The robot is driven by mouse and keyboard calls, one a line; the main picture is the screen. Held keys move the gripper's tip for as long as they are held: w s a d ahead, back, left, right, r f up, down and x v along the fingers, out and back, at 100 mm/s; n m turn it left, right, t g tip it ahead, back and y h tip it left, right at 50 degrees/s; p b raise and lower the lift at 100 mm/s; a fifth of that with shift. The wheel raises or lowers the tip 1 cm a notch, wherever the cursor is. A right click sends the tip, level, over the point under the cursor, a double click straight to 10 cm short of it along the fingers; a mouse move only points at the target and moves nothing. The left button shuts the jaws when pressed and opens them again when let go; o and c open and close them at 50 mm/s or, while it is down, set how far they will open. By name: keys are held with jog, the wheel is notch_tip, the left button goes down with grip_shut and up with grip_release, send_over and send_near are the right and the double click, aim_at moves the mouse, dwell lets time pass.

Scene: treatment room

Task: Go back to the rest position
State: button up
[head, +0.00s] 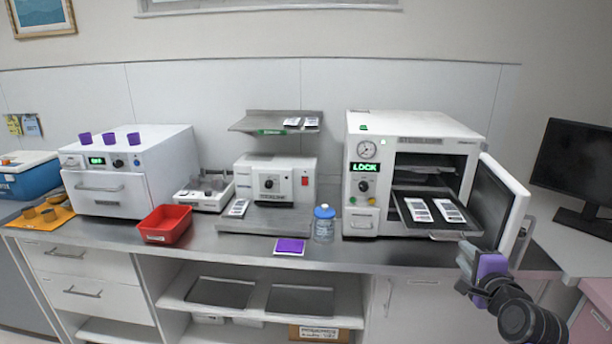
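My gripper (467,267) is at the lower right, in front of the counter and below the open door of the steriliser (437,128). It looks grey with a purple part behind the fingers. It is small and seen from the side, so I cannot tell whether the fingers are open or shut, or whether anything is between them. My dark arm runs from it to the bottom right edge.
The steriliser's door (502,210) stands open close to my gripper. Its tray (436,229) sticks out with two pouches. A blue-capped bottle (324,226), a purple pad (290,246) and a red bin (165,226) stand on the counter. A monitor (578,165) is at the right.

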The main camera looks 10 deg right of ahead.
jog(key=s+r+n+t+h, duration=0.2)
jog(key=s+r+n+h, duration=0.1)
jog(key=s+r+n, duration=0.15)
jog(key=s+a+f+n+y, duration=0.2)
jog(key=s+a+n, duration=0.3)
jog(key=s+a, duration=0.4)
jog(key=s+a+f+n+g+y, duration=0.1)
jog(key=s+a+f+n, duration=0.4)
jog(key=s, duration=1.5)
jog(key=s+a+f+n+g+y, duration=0.1)
jog(key=s+a+f+n+y, duration=0.3)
jog(key=s+a, duration=0.9)
jog(key=shift+s+a+n, duration=0.4)
jog(key=shift+s+n, duration=0.55)
jog(key=shift+n, duration=0.3)
